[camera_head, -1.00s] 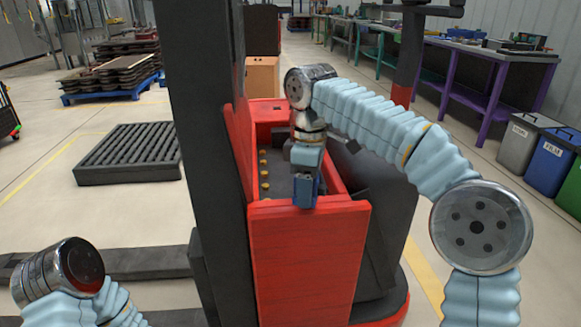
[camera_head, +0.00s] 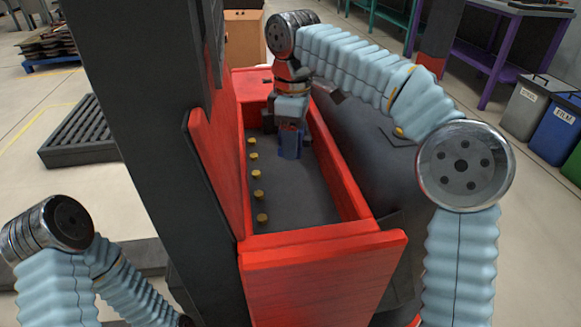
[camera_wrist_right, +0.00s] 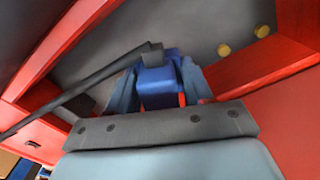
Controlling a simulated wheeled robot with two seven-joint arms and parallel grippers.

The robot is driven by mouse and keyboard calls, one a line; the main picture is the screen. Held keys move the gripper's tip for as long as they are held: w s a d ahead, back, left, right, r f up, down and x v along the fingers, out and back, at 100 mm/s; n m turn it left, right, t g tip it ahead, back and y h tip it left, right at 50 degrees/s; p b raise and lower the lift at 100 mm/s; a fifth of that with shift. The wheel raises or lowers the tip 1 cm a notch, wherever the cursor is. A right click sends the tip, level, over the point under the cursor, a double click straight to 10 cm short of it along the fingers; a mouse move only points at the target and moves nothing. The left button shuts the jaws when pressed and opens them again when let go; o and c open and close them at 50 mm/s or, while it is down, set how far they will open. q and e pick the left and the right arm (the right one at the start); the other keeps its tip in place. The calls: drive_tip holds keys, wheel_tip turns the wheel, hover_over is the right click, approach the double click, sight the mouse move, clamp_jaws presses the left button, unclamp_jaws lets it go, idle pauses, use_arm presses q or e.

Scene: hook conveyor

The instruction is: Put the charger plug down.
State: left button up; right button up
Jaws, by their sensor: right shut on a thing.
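My right gripper (camera_head: 291,128) reaches down into the red-walled tray of the red machine. It is shut on the blue charger plug (camera_head: 290,148), which is low over the dark tray floor; I cannot tell whether it touches. In the right wrist view the plug (camera_wrist_right: 158,88) sits between the two fingers of my right gripper (camera_wrist_right: 160,92), with a dark cable (camera_wrist_right: 85,85) running off to the lower left. My left arm shows at the left, but its gripper is out of view.
The tray (camera_head: 345,180) has red walls and a dark floor with a row of yellow knobs (camera_head: 259,195) along its left side. The dark mast (camera_head: 140,130) stands left of it. Much of the near tray floor is bare. Bins (camera_head: 530,108) stand at the right.

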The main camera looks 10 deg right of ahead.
sight(293, 188)
wheel_tip(293, 188, down, 9)
drive_tip(key=shift+b, duration=0.7)
drive_tip(key=shift+f, duration=0.1)
drive_tip(key=shift+f, duration=0.4)
drive_tip(key=shift+f, duration=0.1)
drive_tip(key=o, duration=1.4)
wheel_tip(293, 188, up, 13)
drive_tip(key=p, duration=0.2)
drive_tip(key=shift+p, duration=0.35)
